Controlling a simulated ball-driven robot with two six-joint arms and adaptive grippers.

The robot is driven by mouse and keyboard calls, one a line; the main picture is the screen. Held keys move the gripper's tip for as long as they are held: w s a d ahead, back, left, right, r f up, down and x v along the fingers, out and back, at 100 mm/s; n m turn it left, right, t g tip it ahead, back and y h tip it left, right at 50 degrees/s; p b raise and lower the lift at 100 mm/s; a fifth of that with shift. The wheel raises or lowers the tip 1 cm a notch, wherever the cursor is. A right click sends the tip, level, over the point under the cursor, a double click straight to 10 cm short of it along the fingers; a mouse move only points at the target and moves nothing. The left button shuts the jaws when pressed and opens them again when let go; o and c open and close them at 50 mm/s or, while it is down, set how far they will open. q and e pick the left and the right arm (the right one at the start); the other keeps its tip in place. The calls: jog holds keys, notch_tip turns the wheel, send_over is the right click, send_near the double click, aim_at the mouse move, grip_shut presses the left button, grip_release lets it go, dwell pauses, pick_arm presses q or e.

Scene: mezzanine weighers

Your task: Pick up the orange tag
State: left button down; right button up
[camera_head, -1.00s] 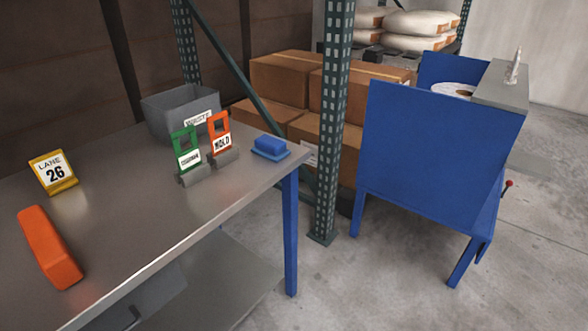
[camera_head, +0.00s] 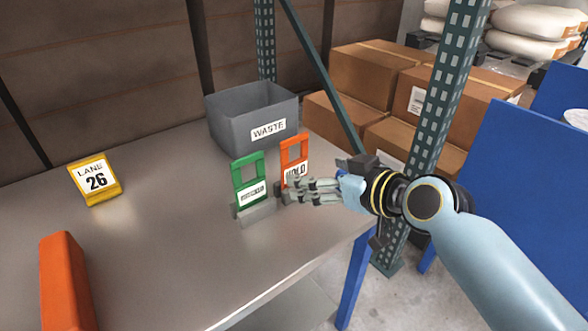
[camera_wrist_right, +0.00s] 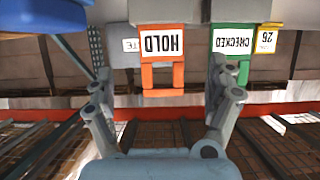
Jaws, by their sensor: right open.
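The orange tag (camera_head: 294,160), with a white label reading HOLD, stands upright on the table beside the green tag (camera_head: 248,184). My right gripper (camera_head: 292,190) is open just in front of the orange tag and hides its lower part in the head view. In the right wrist view the picture is upside down, and the orange tag (camera_wrist_right: 162,42) shows between the two open fingers (camera_wrist_right: 160,115). I cannot tell whether a finger touches it. The green tag (camera_wrist_right: 232,46) is close to one finger there. My left gripper is not in view.
A grey WASTE bin (camera_head: 252,117) stands behind the tags. A yellow LANE 26 sign (camera_head: 95,180) and an orange block-like object (camera_head: 67,285) are on the left of the table (camera_head: 170,250). A green rack post (camera_head: 437,120) rises beyond the table's right edge.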

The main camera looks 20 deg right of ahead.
aim_at(296, 166)
jog(key=shift+x, duration=0.85)
jog(key=shift+w+a+f, duration=0.1)
jog(key=shift+w+f, duration=0.1)
jog(key=shift+w, duration=0.1)
jog(key=shift+w+a, duration=0.1)
jog(key=shift+w, duration=0.15)
jog(key=x, duration=0.4)
jog(key=shift+w+a, duration=0.25)
jog(key=shift+w, duration=0.1)
jog(key=shift+c, duration=0.8)
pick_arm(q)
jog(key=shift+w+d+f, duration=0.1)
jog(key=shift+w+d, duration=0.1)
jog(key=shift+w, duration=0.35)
pick_arm(e)
jog(key=c, duration=1)
jog(key=shift+r, duration=0.1)
